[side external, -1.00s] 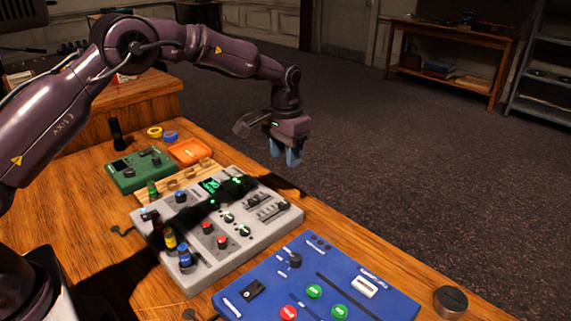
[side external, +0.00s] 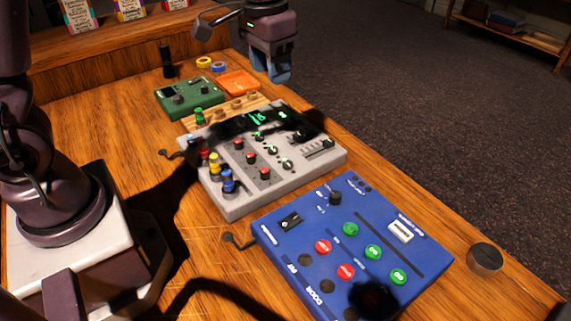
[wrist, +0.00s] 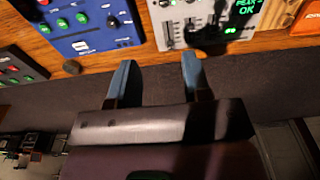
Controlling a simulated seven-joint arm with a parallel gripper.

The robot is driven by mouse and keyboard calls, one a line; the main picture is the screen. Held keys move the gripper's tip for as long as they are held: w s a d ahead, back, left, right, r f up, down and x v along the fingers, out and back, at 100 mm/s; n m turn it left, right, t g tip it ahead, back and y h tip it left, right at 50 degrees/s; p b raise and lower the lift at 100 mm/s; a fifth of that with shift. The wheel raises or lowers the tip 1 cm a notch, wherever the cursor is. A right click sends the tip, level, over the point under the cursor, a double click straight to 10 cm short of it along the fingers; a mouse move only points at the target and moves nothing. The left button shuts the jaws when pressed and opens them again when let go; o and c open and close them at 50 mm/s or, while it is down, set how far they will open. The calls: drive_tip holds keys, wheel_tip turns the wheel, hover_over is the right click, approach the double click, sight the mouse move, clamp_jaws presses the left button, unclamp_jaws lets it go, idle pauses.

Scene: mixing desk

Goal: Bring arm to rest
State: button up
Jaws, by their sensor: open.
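My gripper (side external: 279,72) is at the top of the side external view, raised above the far right edge of the desk. Its blue fingers point down. In the wrist view my gripper (wrist: 157,72) shows two blue fingers spread apart with nothing between them. The grey mixer (side external: 262,160) lies below and in front of it on the wooden desk (side external: 130,125), touched by nothing of mine. My arm's shadow falls across the mixer.
A blue panel (side external: 385,265) with green and red buttons lies nearest the camera, beside a dark round knob (side external: 485,259). A green box (side external: 190,98) and an orange tray (side external: 238,83) lie beyond the mixer. Open floor (side external: 440,120) lies right of the desk.

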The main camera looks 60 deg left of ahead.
drive_tip(key=s+r+t, duration=0.2)
drive_tip(key=s+r, duration=0.1)
drive_tip(key=s, duration=0.6)
drive_tip(key=s+r+t, duration=0.2)
drive_tip(key=s+r, duration=0.2)
drive_tip(key=s, duration=0.4)
drive_tip(key=shift+s+d+r+t, duration=0.25)
drive_tip(key=shift+s+r+t, duration=0.05)
drive_tip(key=shift+s+t, duration=0.1)
